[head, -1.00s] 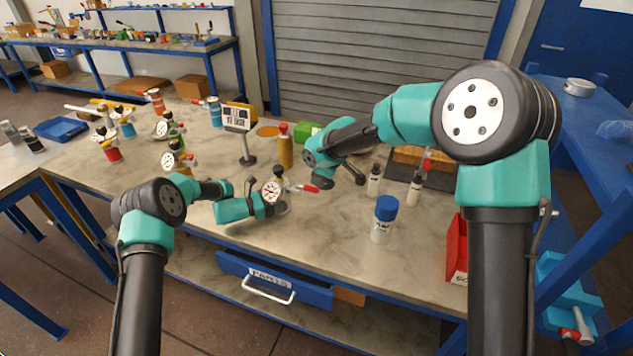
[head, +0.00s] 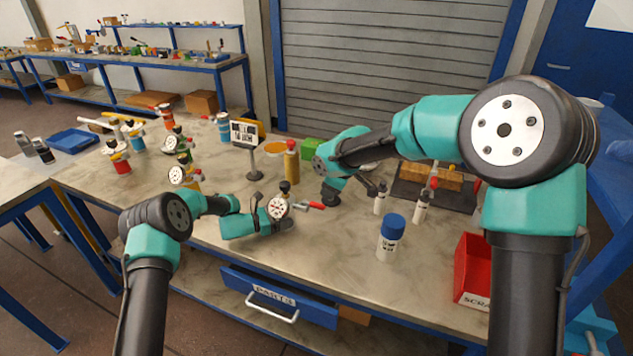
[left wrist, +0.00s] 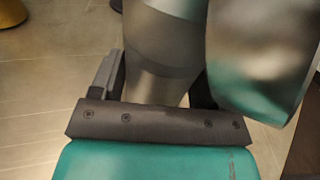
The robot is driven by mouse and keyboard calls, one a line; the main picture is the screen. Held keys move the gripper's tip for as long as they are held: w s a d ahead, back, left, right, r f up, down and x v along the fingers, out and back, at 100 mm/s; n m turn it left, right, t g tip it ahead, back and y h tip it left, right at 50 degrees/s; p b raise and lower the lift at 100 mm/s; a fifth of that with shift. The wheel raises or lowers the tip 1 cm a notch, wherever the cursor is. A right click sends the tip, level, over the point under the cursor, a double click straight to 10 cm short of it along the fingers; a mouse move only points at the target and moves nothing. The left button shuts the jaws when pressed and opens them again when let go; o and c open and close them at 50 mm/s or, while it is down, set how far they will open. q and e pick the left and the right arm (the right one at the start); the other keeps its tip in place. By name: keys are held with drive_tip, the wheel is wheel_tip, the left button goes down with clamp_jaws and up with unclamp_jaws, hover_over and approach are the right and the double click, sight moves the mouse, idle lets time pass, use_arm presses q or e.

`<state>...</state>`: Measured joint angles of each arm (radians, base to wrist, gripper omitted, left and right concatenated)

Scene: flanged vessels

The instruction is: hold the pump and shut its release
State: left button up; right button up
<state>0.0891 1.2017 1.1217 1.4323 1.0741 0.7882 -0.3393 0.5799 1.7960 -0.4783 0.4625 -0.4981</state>
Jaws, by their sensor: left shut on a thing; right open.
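The pump (head: 278,208) has a round white dial, a black knob on top and a red-handled lever (head: 315,205) that points right. It is upright near the middle of the bench. My left gripper (head: 284,222) is shut on its lower body from the left. My right gripper (head: 331,199) is open and empty, just right of the lever tip. Its fingers are small and dark, and any gap to the lever is hard to tell.
A blue-capped bottle (head: 390,238) and two small dark-capped bottles (head: 381,200) stand to the right. A red scrap bin (head: 474,272) is at the front right. Several similar gauged vessels are at the left.

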idle(0.8)
use_arm(q)
drive_tip(key=o, duration=0.9)
drive_tip(key=v, duration=1.2)
